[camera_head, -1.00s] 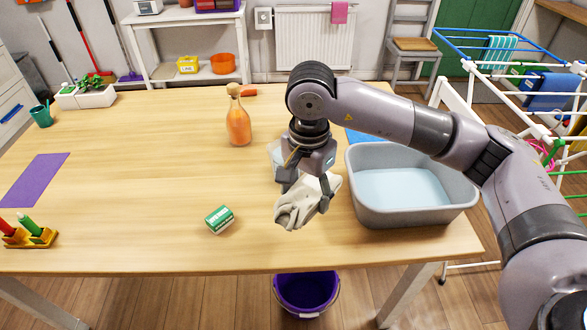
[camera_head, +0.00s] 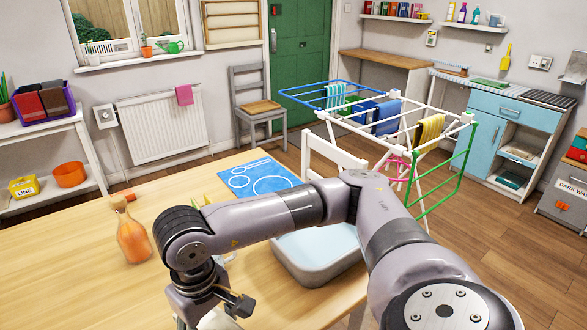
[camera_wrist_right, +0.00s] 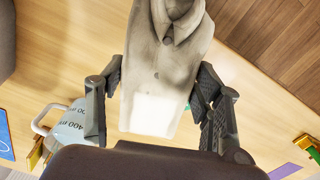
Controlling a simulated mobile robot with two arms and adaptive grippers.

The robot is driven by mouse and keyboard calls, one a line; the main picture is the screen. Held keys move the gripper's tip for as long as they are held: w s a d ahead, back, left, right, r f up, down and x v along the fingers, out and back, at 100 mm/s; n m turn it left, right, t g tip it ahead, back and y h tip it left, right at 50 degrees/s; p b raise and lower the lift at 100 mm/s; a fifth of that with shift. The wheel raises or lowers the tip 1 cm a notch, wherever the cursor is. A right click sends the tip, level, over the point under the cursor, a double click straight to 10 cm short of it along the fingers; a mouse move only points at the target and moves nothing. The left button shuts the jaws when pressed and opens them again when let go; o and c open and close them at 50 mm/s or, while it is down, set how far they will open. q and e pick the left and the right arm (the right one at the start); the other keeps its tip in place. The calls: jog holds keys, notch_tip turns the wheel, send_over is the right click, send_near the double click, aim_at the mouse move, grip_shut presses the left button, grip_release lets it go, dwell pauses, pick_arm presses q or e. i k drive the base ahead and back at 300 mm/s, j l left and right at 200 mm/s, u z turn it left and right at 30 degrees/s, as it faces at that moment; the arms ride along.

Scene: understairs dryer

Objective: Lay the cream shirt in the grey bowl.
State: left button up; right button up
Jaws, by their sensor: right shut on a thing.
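The cream shirt (camera_wrist_right: 165,65) hangs bunched between the two fingers of my right gripper (camera_wrist_right: 160,72) in the right wrist view, with its collar and buttons showing. In the head view the right gripper (camera_head: 215,308) is at the bottom edge, and only a pale bit of the shirt (camera_head: 218,321) shows below it. The grey bowl (camera_head: 340,269), with a light blue inside, stands on the table to the right of the gripper. My right arm hides part of the bowl. The shirt is outside the bowl. My left gripper is not in view.
An orange bottle (camera_head: 134,238) stands on the table left of my arm. A blue mat (camera_head: 250,178) lies behind the bowl. A jug (camera_wrist_right: 68,128) shows in the wrist view. A drying rack (camera_head: 420,150) and a white chair back (camera_head: 333,152) stand beyond the table.

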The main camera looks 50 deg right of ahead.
aim_at(324, 247)
jog(key=i+j+z, duration=0.1)
jog(key=z, duration=0.25)
jog(key=j+z, duration=0.2)
jog(key=z, duration=0.15)
jog(key=i+j+z, duration=0.1)
jog(key=z, duration=0.25)
jog(key=i+z, duration=0.25)
jog(key=i, duration=0.2)
